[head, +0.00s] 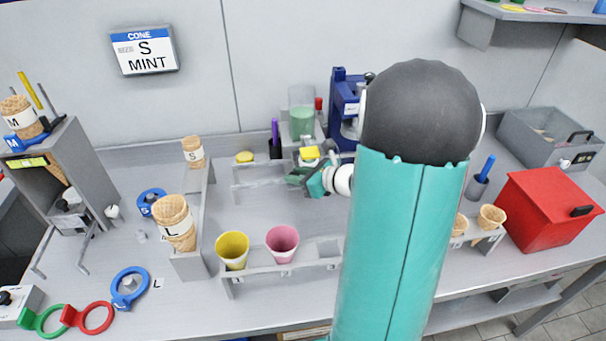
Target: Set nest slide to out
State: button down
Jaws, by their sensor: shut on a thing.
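My gripper (304,180) is in the middle of the bench, at the right end of a low grey rail. It is shut on a small part, which seems to be the nest slide; the jaws hide most of it. I cannot tell from this view how far the slide is in or out. My teal arm covers the bench to the right of the gripper.
A yellow cup (232,249) and a pink cup (282,243) stand in the front rack. Cones marked L (175,221) and S (193,151) stand left. A blue machine (343,103) stands behind the gripper. A red box (546,210) is at right.

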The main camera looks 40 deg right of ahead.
jog(key=c, duration=1.1)
grip_release()
jog(key=shift+c, duration=0.2)
jog(key=v, duration=1.4)
